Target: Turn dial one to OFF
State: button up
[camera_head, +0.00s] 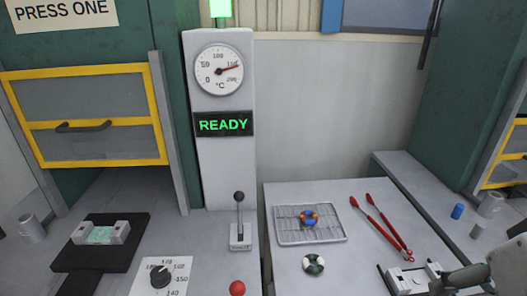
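A dial, a black knob (160,276) on a white plate with numbers such as 140, 150, 160 and 170, sits at the bottom edge, left of centre. The frame cuts off the lower part of its plate. I cannot read the knob's exact setting, and no OFF mark is legible. My gripper (418,275) appears at the bottom right, partly cut off, well to the right of the dial and apart from it. Its fingers are small and unclear, so I cannot tell whether they are open or shut.
A "PRESS ONE" sign (64,13) hangs above a yellow-framed guard (85,155). A grey column carries a °C gauge (219,70) and a READY display (224,124).

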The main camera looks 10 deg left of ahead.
aim_at(160, 276)
jog(key=u, duration=1.4)
